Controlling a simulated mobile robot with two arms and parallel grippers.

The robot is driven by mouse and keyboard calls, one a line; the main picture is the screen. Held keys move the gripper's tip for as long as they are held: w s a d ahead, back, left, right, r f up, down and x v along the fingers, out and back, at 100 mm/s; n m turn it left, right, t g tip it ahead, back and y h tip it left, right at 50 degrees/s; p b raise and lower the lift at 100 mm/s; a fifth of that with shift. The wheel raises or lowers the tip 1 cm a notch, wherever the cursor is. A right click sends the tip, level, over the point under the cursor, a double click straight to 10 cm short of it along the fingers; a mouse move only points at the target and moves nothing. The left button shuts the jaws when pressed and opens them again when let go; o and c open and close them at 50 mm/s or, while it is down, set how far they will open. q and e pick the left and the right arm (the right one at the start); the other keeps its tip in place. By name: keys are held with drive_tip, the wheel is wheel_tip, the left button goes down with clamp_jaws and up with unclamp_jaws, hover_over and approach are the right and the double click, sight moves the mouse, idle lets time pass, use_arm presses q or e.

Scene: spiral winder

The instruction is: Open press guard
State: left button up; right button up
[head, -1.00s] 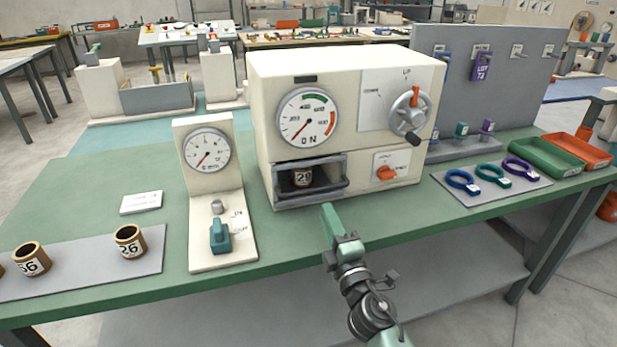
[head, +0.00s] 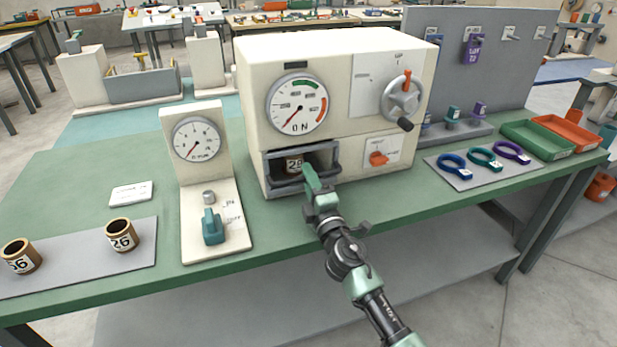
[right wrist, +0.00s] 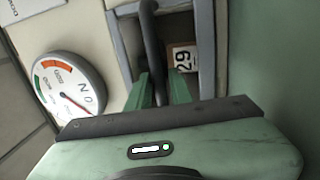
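The cream press (head: 340,62) stands on the green bench. Its grey guard (head: 337,157) frames the low chamber opening at the front. A numbered ring (head: 294,163) sits inside the chamber and also shows in the right wrist view (right wrist: 182,62). My right gripper (head: 308,172) is at the guard, in front of the opening. In the right wrist view the guard's dark bar (right wrist: 152,40) runs between the two green fingers (right wrist: 160,80). The fingers look apart, with the bar between them; firm contact is not visible. My left gripper is not in view.
A gauge stand (head: 200,150) with a teal lever is left of the press. Two rings (head: 122,236) lie on a grey mat at the left. An orange knob (head: 378,158) and a handwheel (head: 402,98) are on the press's right side. Coloured loops (head: 485,158) lie further right.

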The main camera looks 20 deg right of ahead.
clamp_jaws()
idle(1.3)
